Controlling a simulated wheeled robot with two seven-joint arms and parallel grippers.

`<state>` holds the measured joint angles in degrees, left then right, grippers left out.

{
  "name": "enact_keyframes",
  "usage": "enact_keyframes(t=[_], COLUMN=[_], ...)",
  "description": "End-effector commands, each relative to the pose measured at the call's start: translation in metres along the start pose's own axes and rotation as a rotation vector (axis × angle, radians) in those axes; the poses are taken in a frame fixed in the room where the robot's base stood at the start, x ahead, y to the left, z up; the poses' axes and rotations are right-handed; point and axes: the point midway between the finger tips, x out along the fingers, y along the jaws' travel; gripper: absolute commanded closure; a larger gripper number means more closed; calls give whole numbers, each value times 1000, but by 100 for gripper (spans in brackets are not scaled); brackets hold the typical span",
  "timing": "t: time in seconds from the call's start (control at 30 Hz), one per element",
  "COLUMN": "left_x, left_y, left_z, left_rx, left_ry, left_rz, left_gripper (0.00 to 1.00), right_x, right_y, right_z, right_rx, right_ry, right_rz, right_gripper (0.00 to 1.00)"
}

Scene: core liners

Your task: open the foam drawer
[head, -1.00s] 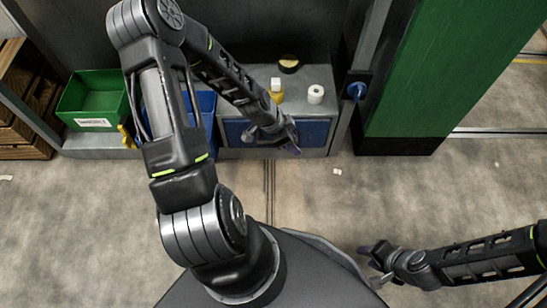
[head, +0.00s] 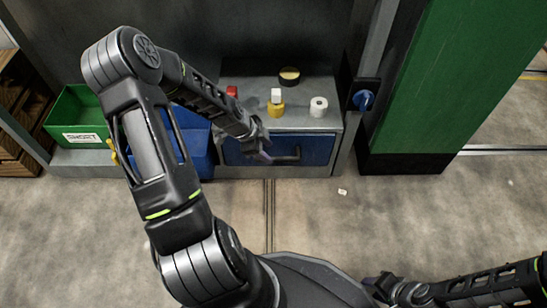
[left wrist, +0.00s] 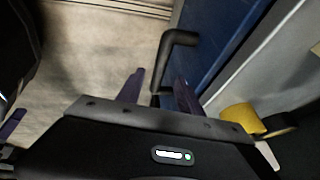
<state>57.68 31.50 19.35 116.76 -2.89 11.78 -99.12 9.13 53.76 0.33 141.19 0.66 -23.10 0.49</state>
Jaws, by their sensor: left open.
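The foam drawer (head: 312,149) has a blue front with a dark bar handle (head: 287,156); it looks shut in the grey bench. In the left wrist view the blue drawer front (left wrist: 218,40) runs along the right and the black handle (left wrist: 178,40) stands out from it. My left gripper (head: 266,150) is in front of the drawer, at the left end of the handle. In the left wrist view its open purple fingers (left wrist: 157,88) lie either side of the handle's near end; contact cannot be told. My right gripper (head: 372,283) is low at the right, far from the drawer, its jaws unclear.
On the bench top (head: 250,90) stand a yellow item with a white top (head: 276,104), a white roll (head: 318,107), a dark round tin (head: 289,76) and a red item (head: 231,91). Blue and green bins (head: 78,118) are at left. A green post (head: 430,80) stands right.

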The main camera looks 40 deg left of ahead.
Motion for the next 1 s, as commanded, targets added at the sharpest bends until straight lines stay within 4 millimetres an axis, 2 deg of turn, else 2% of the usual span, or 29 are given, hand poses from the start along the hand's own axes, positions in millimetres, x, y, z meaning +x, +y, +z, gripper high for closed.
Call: enact_keyframes(t=[0.03, 0.1, 0.33, 0.7, 1.0], left_x=[12, 24, 54, 59, 59], left_y=[2, 1, 1, 0, 0], left_z=[1, 1, 1, 0, 0], left_rx=[1, 1, 1, 0, 0], left_ry=[1, 1, 0, -1, -1], left_rz=[2, 1, 1, -1, -1], left_gripper=[57, 57, 57, 57, 81], right_x=[8, 12, 22, 22, 22], right_y=[2, 4, 8, 8, 8], right_z=[0, -1, -2, -3, -2], right_rx=[0, 1, 3, 3, 3], right_ry=[2, 3, 4, 4, 4], right_rz=[0, -1, -3, -4, -4], right_gripper=[64, 64, 64, 64, 64])
